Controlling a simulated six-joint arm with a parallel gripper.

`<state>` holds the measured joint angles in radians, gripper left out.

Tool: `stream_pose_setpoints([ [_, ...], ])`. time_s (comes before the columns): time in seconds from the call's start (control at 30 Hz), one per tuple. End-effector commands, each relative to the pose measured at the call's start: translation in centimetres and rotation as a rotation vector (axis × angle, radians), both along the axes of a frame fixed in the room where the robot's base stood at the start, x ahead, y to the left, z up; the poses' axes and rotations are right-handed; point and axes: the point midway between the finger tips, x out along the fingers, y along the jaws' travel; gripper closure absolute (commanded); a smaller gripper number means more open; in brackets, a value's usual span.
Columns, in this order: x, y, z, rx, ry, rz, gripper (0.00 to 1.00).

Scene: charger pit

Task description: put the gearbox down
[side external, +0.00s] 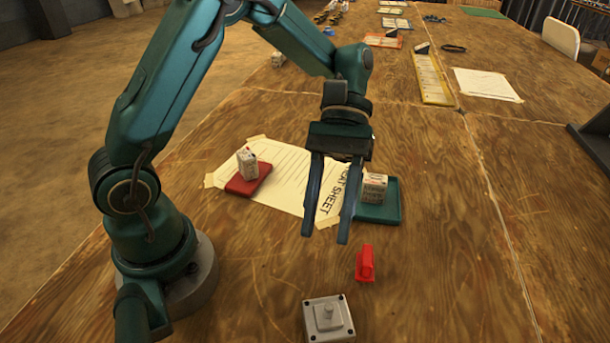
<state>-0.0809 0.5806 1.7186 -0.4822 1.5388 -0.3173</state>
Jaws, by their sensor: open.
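A grey square block with dark corner bolts and a raised centre stub, which looks like the gearbox (329,318), rests on the wooden table near the bottom edge of the picture. My gripper (325,238) points down above the table, with its two long fingers apart and nothing between them. It is up the picture from the gearbox and clear of it. A small red part (365,264) stands on the table to the right of the fingertips, between them and the gearbox.
A taped paper sheet (290,172) lies behind the fingers. A red tray (236,186) and a green tray (378,214) each hold a small white printed box. A yellow board (432,80) and paper lie farther back. Table at right is mostly clear.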

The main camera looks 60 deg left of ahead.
Motion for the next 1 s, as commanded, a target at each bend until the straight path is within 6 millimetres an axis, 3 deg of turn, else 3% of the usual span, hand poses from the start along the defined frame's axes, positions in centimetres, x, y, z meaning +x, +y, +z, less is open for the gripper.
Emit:
stream_pose_setpoints([
  [0.3, -2.4, 2.8, 2.7, 0.187, -0.478, -0.165, 0.56],
  [0.7, -4.5, 6.7, 4.4, 0.431, -1.033, -0.388, 0.56],
  [1.0, -4.8, 7.8, 4.8, 0.522, -1.211, -0.468, 0.56],
])
